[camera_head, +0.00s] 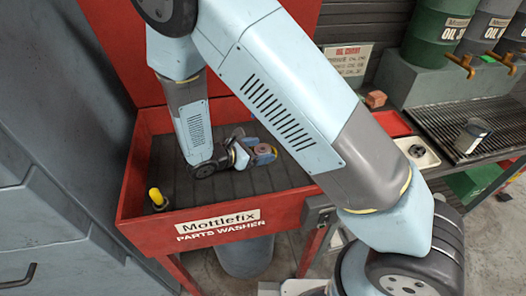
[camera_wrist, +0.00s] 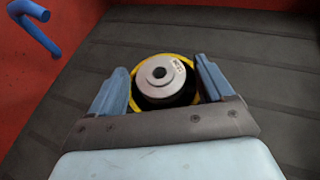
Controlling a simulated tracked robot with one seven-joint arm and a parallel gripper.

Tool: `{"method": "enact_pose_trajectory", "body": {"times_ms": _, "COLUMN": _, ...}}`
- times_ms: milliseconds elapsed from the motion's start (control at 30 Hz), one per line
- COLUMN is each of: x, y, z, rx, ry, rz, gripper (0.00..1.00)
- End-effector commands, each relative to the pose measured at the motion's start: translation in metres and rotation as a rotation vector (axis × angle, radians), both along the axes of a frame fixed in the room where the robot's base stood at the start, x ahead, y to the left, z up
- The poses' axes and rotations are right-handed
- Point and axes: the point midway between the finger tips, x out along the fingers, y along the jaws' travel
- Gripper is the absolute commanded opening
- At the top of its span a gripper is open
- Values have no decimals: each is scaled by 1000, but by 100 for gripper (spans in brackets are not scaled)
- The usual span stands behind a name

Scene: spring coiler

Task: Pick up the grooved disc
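In the wrist view, a round silver disc (camera_wrist: 161,76) with a raised hub, a centre hole and a small label sits over a black body inside a yellow ring. I take it to be the grooved disc; its groove does not show clearly. My gripper (camera_wrist: 162,68) has its two blue fingers apart, one on each side of the yellow ring. I cannot tell whether they touch it.
The washer has a dark ribbed floor (camera_head: 230,184) and red walls. A yellow-topped item (camera_head: 156,196) stands at its left front corner. A blue pipe (camera_wrist: 36,27) shows at the wrist view's upper left. A grated bench (camera_head: 463,125) with a can (camera_head: 472,135) is at the right.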

Motion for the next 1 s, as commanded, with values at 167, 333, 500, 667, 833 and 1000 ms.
{"method": "enact_pose_trajectory", "body": {"times_ms": 167, "x": 0, "y": 0, "z": 0, "rx": 0, "ry": 0, "rz": 0, "gripper": 63}}
{"method": "enact_pose_trajectory", "body": {"times_ms": 333, "x": 0, "y": 0, "z": 0, "rx": 0, "ry": 0, "rz": 0, "gripper": 47}}
{"method": "enact_pose_trajectory", "body": {"times_ms": 500, "x": 0, "y": 0, "z": 0, "rx": 0, "ry": 0, "rz": 1, "gripper": 30}}
{"method": "enact_pose_trajectory", "body": {"times_ms": 667, "x": 0, "y": 1, "z": 0, "rx": 0, "ry": 0, "rz": 1, "gripper": 15}}
{"method": "enact_pose_trajectory", "body": {"times_ms": 833, "x": 0, "y": 1, "z": 0, "rx": 1, "ry": -1, "rz": 1, "gripper": 3}}
{"method": "enact_pose_trajectory", "body": {"times_ms": 1000, "x": 0, "y": 1, "z": 2, "rx": 1, "ry": -1, "rz": 1, "gripper": 3}}
